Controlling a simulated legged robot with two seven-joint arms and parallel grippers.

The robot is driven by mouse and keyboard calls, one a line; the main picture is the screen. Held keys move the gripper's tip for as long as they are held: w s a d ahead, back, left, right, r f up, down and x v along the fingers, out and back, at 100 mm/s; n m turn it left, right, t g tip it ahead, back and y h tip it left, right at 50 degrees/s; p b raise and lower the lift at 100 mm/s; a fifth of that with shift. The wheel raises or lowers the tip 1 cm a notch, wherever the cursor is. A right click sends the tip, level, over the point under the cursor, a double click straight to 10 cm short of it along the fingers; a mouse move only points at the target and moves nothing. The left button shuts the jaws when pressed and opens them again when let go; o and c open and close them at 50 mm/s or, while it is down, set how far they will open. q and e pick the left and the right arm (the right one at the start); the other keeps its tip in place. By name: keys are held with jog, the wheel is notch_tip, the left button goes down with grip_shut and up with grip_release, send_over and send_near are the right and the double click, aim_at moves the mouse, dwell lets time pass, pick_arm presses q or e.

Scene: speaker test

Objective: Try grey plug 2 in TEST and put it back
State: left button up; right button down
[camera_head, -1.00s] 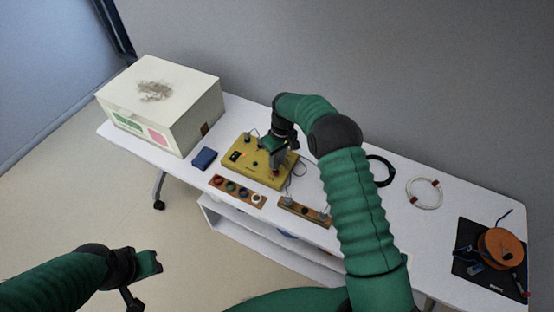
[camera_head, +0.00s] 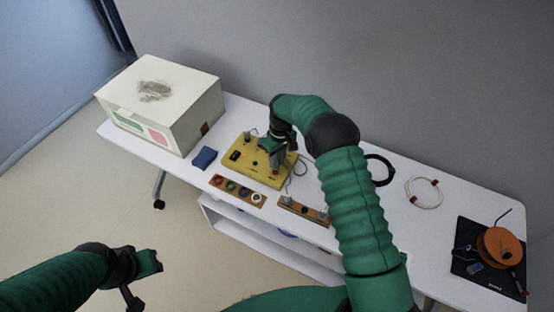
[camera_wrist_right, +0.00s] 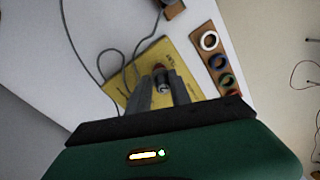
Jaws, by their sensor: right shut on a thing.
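The yellow test box (camera_head: 242,166) lies on the white table; it also shows in the wrist view (camera_wrist_right: 185,60). My right gripper (camera_head: 275,158) is over its right part, pointing down. In the wrist view the right fingers (camera_wrist_right: 161,92) are shut on a grey plug (camera_wrist_right: 161,78), which stands between them against the box. Whether the plug sits in a socket is hidden. A wooden holder (camera_head: 292,206) with grey plugs lies in front of the box. My left gripper (camera_head: 150,262) is away from the table at lower left; its jaw opening is unclear.
A wooden strip with coloured rings (camera_head: 237,191) lies in front of the box. A blue block (camera_head: 204,158) and a large white case (camera_head: 165,105) are to the left. Grey cables run beside the box. Black and white cable coils (camera_head: 424,192) and an orange reel (camera_head: 500,246) are right.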

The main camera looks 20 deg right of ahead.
jog(key=shift+f+b, duration=0.55)
jog(key=shift+f, duration=0.25)
dwell(0.4)
jog(key=c, duration=1.1)
grip_release()
jog(key=shift+r+p, duration=2.6)
jog(key=shift+r, duration=1.2)
